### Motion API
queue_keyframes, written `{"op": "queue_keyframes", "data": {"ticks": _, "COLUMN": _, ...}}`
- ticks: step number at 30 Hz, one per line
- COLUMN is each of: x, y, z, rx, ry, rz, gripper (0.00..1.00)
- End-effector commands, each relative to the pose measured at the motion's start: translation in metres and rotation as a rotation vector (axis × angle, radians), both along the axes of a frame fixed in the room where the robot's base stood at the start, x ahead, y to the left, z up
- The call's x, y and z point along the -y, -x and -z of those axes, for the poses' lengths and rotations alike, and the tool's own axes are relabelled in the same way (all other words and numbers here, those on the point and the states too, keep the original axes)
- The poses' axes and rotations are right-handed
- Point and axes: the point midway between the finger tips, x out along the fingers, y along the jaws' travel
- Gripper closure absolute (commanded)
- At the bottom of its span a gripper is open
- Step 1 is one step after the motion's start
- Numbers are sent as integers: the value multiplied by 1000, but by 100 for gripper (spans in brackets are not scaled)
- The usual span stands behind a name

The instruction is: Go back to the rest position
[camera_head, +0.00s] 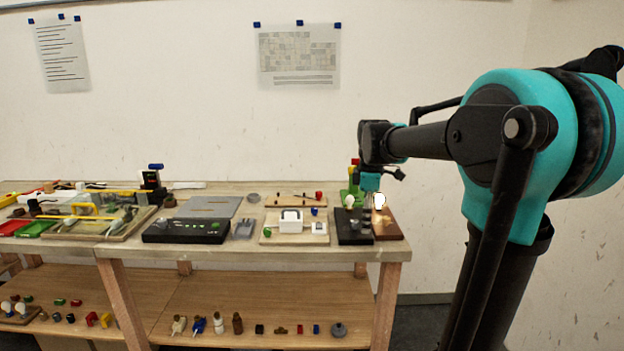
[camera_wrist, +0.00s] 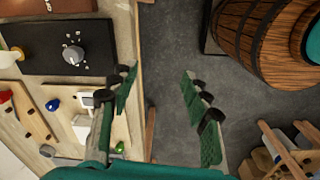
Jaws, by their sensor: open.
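My gripper (camera_wrist: 160,105) is open, and bare grey floor shows between its two dark green finger pads in the wrist view. Nothing is held. In the head view my arm reaches in from the right, and its wrist hangs over the right end of the workbench (camera_head: 340,250). A lit bulb (camera_head: 379,201) stands on a brown wooden base (camera_head: 389,224) under and just right of the wrist. A black panel (camera_head: 354,227) sits beside that base; in the wrist view it carries a grey knob (camera_wrist: 73,54), left of the fingers. The fingers appear apart from the boards.
A pale board with a white box (camera_head: 291,221) and a long black panel (camera_head: 186,230) lie further left. A wooden barrel (camera_wrist: 250,40) and a wooden crate (camera_wrist: 280,150) stand right of the fingers in the wrist view.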

Motion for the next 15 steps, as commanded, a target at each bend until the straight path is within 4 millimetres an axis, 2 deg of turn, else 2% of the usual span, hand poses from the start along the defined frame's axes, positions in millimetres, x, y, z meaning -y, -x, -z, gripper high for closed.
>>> {"op": "queue_keyframes", "data": {"ticks": 8, "x": 10, "y": 35, "z": 46, "rx": 64, "ry": -26, "rz": 279, "gripper": 52}}
{"op": "queue_keyframes", "data": {"ticks": 11, "x": 14, "y": 55, "z": 70, "rx": 97, "ry": -46, "rz": 425, "gripper": 52}}
{"op": "queue_keyframes", "data": {"ticks": 15, "x": 23, "y": 100, "z": 118, "rx": 158, "ry": -100, "rz": 713, "gripper": 52}}
